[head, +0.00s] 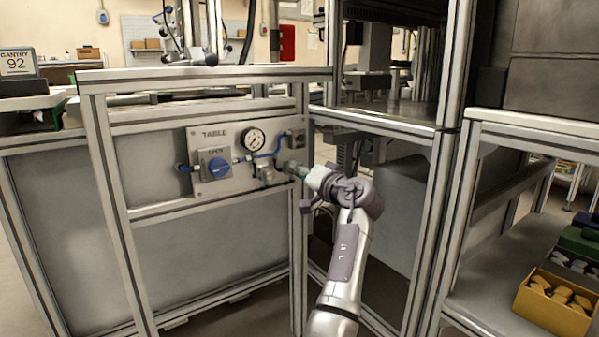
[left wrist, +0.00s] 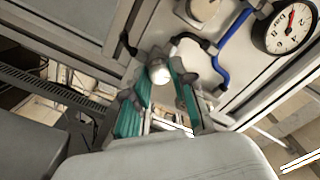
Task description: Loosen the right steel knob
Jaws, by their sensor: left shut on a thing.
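A grey panel (head: 205,187) marked TABLE is fixed to the aluminium frame. The right steel knob (left wrist: 158,72) is at the panel's right end, a small pale round end between my fingers in the left wrist view. My left gripper (head: 301,170), with teal finger pads, reaches it from the right and is shut on it; it also shows in the left wrist view (left wrist: 165,82). In the head view the fingers mostly hide this knob. Another steel knob (head: 267,175) sits just to its left, below the gauge. My right gripper is not in view.
The panel also carries a blue knob (head: 216,166), a round gauge (head: 255,138) and blue hose. A frame post (head: 299,240) stands close below the gripper. A yellow box (head: 545,312) of parts is at the lower right.

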